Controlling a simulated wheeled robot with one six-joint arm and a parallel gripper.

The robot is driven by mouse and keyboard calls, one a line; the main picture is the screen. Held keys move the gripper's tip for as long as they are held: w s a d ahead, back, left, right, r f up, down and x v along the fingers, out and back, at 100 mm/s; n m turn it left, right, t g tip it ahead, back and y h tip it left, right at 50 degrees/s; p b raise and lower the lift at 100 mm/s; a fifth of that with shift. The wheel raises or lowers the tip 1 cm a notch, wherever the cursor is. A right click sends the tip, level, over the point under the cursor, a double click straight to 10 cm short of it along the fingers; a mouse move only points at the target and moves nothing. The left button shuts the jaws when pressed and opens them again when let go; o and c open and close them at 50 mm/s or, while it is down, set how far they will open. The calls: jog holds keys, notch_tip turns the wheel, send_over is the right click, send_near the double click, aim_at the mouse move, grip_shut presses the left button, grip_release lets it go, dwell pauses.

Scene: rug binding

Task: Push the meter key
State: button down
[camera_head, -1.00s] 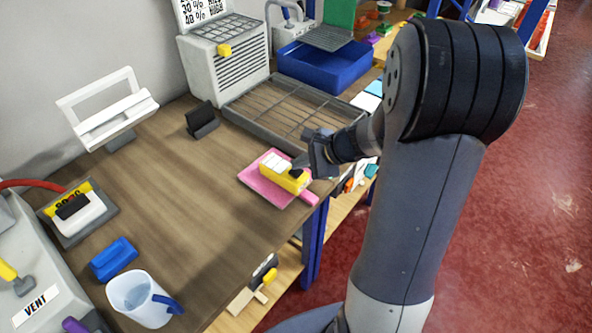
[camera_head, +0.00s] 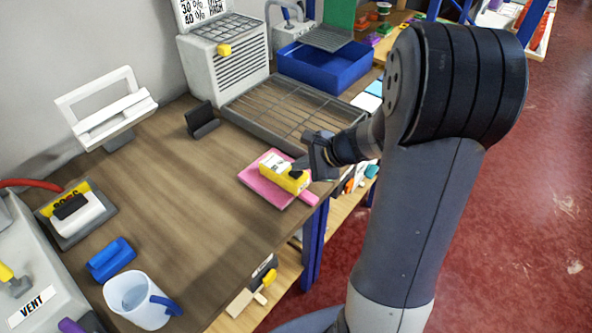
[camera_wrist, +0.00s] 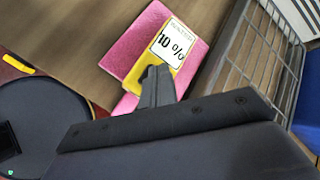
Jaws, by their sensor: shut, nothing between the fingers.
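The yellow meter (camera_head: 294,184) lies on a pink board (camera_head: 258,181) near the table's right edge. A dark patch shows on the meter by the tips. The key is mostly hidden there, and I cannot tell whether the tips touch it.
A slatted grey rack (camera_head: 285,108) lies just behind the board, with a blue bin (camera_head: 325,70) beyond. A small black stand (camera_head: 201,121) is at the back. A white jug (camera_head: 138,300) and blue block (camera_head: 111,260) are at front left. The table's middle is clear.

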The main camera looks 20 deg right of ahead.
aim_at(301, 173)
dwell(0.4)
jog(key=shift+r+p, duration=0.7)
jog(key=shift+r, duration=0.15)
notch_tip(301, 173, up, 5)
jog(key=p, duration=0.4)
jog(key=shift+r, duration=0.1)
dwell(0.7)
